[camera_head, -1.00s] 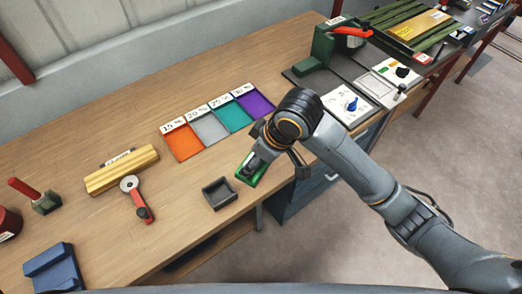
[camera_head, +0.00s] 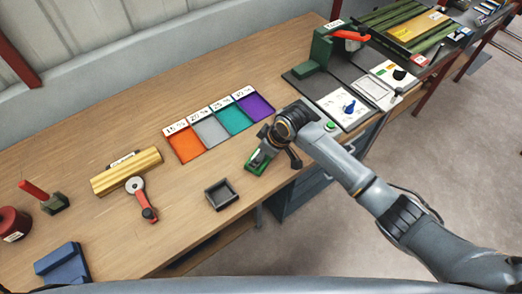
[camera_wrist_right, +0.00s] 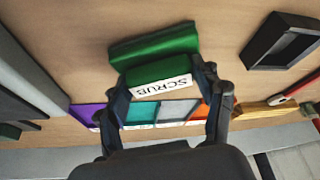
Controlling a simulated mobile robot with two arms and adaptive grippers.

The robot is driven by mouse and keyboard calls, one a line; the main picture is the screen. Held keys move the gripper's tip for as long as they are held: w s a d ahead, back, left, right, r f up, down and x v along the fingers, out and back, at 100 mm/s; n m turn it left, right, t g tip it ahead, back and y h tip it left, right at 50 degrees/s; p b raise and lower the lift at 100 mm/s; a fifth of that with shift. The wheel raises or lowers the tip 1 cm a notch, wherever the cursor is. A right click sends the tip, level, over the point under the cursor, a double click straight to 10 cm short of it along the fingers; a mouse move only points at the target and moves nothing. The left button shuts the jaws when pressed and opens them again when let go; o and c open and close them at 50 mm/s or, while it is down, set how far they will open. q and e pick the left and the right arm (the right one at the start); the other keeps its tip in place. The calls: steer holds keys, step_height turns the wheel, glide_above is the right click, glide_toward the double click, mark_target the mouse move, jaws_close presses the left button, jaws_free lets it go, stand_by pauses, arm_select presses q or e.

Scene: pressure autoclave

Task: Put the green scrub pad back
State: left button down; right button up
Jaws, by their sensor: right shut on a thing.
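The green scrub pad (camera_head: 256,163) is near the table's front edge in the head view, right of a small dark tray (camera_head: 221,195). It also shows in the wrist view as a green block (camera_wrist_right: 155,70) with a white label reading SCRUB and a wider green part behind. My right gripper (camera_head: 262,150) is shut on the pad, its two fingers (camera_wrist_right: 165,100) on either side of the labelled block. I cannot tell whether the pad touches the table or hangs just above it. My left gripper is in no view.
Orange, grey, teal and purple labelled plates (camera_head: 211,135) lie behind the pad. A yellow block (camera_head: 126,171) and a red-handled tool (camera_head: 142,200) are to the left. A green press (camera_head: 320,52) stands at the back right. Wood between plates and dark tray is bare.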

steer(key=shift+f, duration=0.15)
steer(key=o, duration=1)
steer(key=shift+r, duration=0.25)
steer(key=b+v, duration=0.1)
steer(key=v, duration=1.1)
steer(key=shift+b, duration=0.3)
steer(key=shift+f, duration=0.1)
